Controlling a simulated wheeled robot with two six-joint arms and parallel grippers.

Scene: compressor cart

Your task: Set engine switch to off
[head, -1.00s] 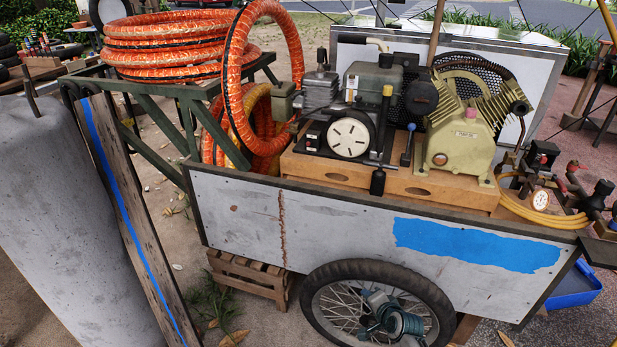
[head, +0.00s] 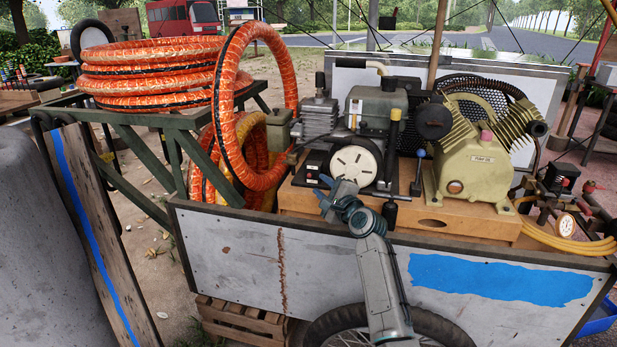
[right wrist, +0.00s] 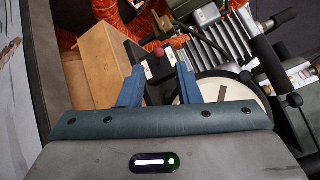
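The engine (head: 375,105) sits on the cart's wooden base, with a white round starter disc (head: 352,166) on its front. A small black switch box (head: 313,168) stands left of the disc. In the right wrist view, the box shows a red knob (right wrist: 158,52) and pale labels; its switch position cannot be told. My right gripper (head: 328,190) is in front of the box and disc. In the right wrist view its two blue fingers (right wrist: 158,76) are apart, with the switch box beyond and between them and nothing held. My left gripper is not in view.
A black-handled lever (head: 390,210) and a blue-knobbed lever (head: 419,165) stand right of the disc. The yellowish compressor pump (head: 475,170) is further right. Orange hose coils (head: 150,70) stand at the left.

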